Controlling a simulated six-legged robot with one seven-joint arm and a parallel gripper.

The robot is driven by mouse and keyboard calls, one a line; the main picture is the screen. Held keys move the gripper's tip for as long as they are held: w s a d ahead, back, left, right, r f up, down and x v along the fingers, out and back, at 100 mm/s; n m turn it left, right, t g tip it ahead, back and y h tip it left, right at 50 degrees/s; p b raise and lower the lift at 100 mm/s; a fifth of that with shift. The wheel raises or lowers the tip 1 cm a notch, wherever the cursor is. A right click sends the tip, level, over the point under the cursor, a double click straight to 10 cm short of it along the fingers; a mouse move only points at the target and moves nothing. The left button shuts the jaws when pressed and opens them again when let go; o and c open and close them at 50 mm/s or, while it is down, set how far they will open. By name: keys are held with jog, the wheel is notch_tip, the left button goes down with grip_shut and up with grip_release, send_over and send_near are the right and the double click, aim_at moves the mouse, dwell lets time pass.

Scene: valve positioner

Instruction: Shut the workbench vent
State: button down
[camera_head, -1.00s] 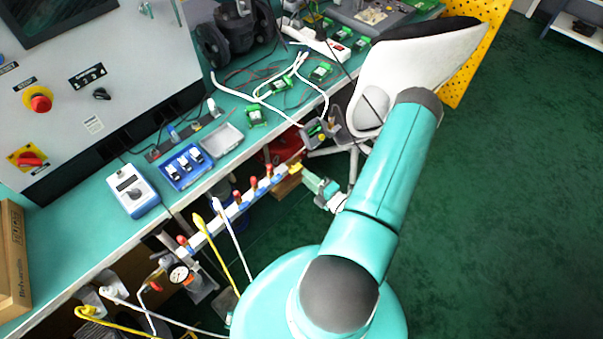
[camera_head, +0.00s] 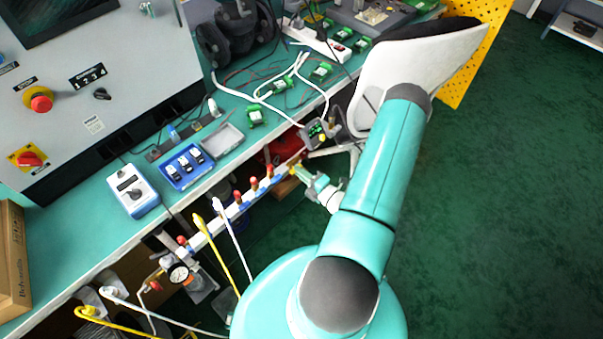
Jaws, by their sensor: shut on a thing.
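A white manifold rail (camera_head: 228,212) runs along the bench's front edge, with several red-capped valves on it. At its far right end is a small yellow vent handle (camera_head: 296,167), mostly hidden by my gripper. My gripper (camera_head: 304,174), teal and grey, reaches it from the lower right and is shut on it. The fingertips are small in the view, so the exact grip on the handle and its angle are hard to tell.
The teal bench (camera_head: 90,235) carries a blue-and-white meter (camera_head: 133,191), a blue tray (camera_head: 186,167) and green circuit boards. A small grey display box (camera_head: 315,133) sits just above my gripper. A white chair (camera_head: 378,85) stands behind.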

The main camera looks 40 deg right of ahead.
jog(key=shift+n, duration=0.4)
jog(key=shift+s+n, duration=0.1)
jog(key=shift+n, duration=8.4)
jog(key=c, duration=1.5)
grip_release()
jog(key=s, duration=1.3)
jog(key=shift+s+d, duration=0.15)
jog(key=shift+s, duration=0.25)
